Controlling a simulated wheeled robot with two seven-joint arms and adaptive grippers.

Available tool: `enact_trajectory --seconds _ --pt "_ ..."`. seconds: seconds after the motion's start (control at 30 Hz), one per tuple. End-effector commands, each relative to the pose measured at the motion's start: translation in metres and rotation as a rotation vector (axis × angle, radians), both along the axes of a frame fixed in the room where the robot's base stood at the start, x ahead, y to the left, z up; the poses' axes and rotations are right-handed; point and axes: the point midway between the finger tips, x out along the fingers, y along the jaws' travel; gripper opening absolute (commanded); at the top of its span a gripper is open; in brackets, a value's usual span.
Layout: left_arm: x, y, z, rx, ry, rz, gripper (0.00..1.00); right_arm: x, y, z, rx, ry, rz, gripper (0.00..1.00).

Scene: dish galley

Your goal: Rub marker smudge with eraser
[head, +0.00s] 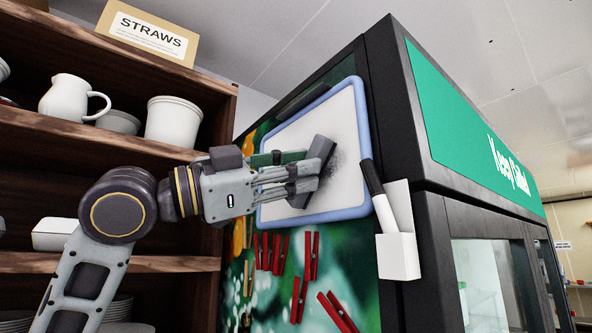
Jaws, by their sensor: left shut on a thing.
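A small whiteboard (343,125) with a pale blue frame is fixed to the side of a tall dark fridge. My left gripper (312,172) is shut on a grey eraser (321,150) and holds it at the board's face. The eraser is tilted and appears to touch the board, though the exact contact is hidden. A dark grey marker smudge (336,160) shows just right of the eraser; part of it is hidden behind the eraser and fingers. My right gripper is not in view.
A white holder (398,255) with a black-and-white marker (376,190) sits right of the board. Red clothespins (312,255) are below it. Wooden shelves (120,145) with white crockery and a straws box (148,33) stand left.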

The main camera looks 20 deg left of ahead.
Motion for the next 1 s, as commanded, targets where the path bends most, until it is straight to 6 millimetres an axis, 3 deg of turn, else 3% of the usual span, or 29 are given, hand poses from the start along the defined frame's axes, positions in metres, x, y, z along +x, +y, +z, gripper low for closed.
enact_trajectory --seconds 0.53,1.0 --pt "-0.002 -0.001 0.006 0.001 0.0 -0.001 0.04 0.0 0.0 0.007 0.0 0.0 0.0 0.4" --pt "-0.015 -0.02 0.007 0.001 -0.002 -0.001 0.04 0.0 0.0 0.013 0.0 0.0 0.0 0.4"
